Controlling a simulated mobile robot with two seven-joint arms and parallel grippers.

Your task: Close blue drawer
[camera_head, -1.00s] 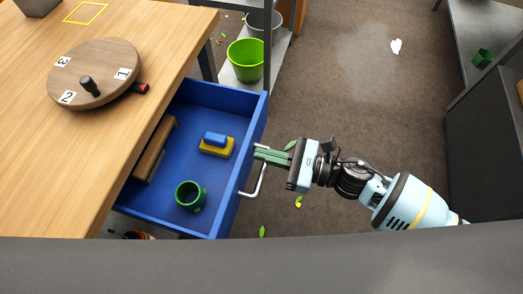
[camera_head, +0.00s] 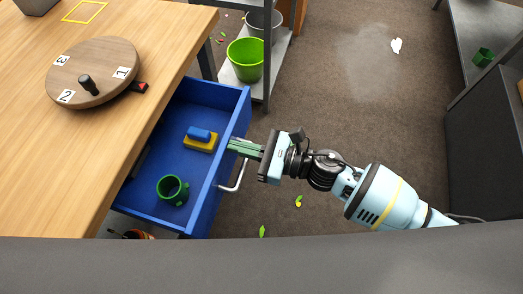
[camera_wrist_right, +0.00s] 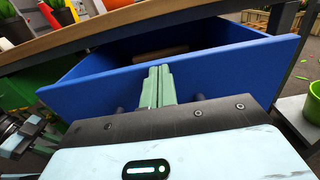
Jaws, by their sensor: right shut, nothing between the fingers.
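The blue drawer (camera_head: 212,184) is partly open under the wooden table, with a metal handle (camera_head: 238,178) on its front. Inside it are a green mug (camera_head: 172,190) and a yellow and blue block-shaped item (camera_head: 200,139). My right gripper (camera_head: 232,146) is shut and empty, its fingertips at the drawer front by the far end of the handle. In the right wrist view its green fingers (camera_wrist_right: 158,86) stand against the blue front panel (camera_wrist_right: 220,72); whether they press on it is hard to tell.
The wooden table (camera_head: 150,70) holds a round numbered disc (camera_head: 92,72) with a black knob. A lime green bucket (camera_head: 245,60) stands on a low shelf beyond the drawer. Small leaves lie on the brown floor, which is mostly open on the right.

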